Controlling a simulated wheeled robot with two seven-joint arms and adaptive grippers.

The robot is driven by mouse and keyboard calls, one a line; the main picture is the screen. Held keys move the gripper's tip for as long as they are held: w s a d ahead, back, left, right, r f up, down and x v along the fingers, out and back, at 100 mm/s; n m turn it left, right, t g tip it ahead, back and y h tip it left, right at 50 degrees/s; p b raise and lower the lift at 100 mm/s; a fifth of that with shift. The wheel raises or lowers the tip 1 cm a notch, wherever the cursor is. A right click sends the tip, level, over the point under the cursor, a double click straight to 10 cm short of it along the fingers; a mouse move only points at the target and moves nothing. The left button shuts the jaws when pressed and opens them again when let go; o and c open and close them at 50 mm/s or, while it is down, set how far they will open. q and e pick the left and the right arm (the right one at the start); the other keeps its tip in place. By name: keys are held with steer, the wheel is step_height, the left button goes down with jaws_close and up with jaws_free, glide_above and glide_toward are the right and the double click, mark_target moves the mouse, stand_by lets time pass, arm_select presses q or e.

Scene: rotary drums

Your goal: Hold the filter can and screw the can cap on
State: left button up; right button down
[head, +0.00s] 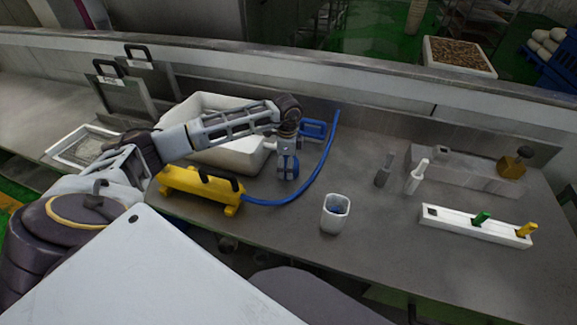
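A white, faceted, open-topped can (335,214), which I take for the filter can, stands upright on the grey bench. My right gripper is not in view.
A yellow unit (200,189) with a blue hose (318,177) lies left of the can. A white bin (245,156) stands behind my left arm. A white rack (465,225) with green and yellow pegs lies right. Bench around the can's front and right is clear.

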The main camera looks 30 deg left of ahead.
arm_select(q)
steer(key=c, duration=0.9)
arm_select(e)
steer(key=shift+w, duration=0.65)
arm_select(q)
steer(key=shift+c, duration=0.2)
steer(key=shift+r, duration=0.15)
step_height(320, 180, up, 18)
steer(key=b, duration=0.1)
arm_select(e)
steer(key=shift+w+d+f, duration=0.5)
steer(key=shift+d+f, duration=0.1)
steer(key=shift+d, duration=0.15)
